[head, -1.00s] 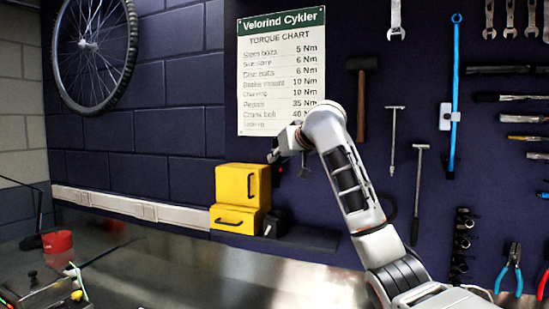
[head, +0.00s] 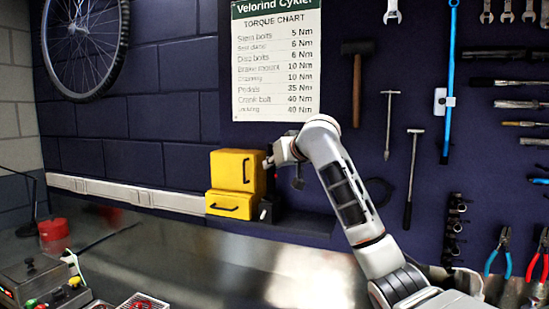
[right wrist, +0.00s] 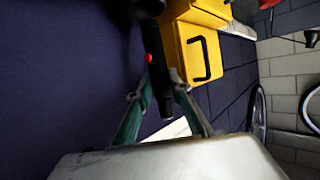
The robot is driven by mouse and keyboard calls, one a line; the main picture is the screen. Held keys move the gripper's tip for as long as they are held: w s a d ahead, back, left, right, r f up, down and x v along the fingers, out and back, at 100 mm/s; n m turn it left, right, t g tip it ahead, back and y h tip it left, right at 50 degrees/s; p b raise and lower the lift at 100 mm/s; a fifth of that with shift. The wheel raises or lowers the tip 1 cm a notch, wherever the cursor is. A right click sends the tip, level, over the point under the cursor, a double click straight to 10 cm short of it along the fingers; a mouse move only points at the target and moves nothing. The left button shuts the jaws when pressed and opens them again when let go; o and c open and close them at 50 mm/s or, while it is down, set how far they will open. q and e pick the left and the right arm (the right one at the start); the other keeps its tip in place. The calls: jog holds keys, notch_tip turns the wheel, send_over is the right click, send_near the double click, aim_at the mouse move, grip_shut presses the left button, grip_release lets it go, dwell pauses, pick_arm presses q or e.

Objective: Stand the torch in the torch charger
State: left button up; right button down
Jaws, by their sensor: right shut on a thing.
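The torch is a slim black cylinder with a red button; it shows in the right wrist view (right wrist: 155,66) between my right gripper's green fingers, and as a dark upright shape in the head view (head: 270,183). My right gripper (head: 269,162) is shut on it, close to the right side of the yellow boxes; its fingers also show in the right wrist view (right wrist: 163,88). The torch charger (head: 267,211) looks like the small dark block right of the lower yellow box. The torch's lower end is above or at it; I cannot tell if they touch. My left gripper is out of view.
Two stacked yellow boxes (head: 235,170) stand immediately left of the torch on a dark shelf (head: 305,224) against the wall. Tools hang on the wall at the right. A red-topped container (head: 54,235) and a control box (head: 38,283) sit on the bench at left.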

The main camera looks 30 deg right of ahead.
jog(key=shift+f+b, duration=0.6)
jog(key=shift+f, duration=1.8)
jog(key=c, duration=1.8)
grip_release()
jog(key=shift+o, duration=0.2)
jog(key=shift+f, duration=0.1)
send_near(273, 180)
jog(key=v, duration=0.3)
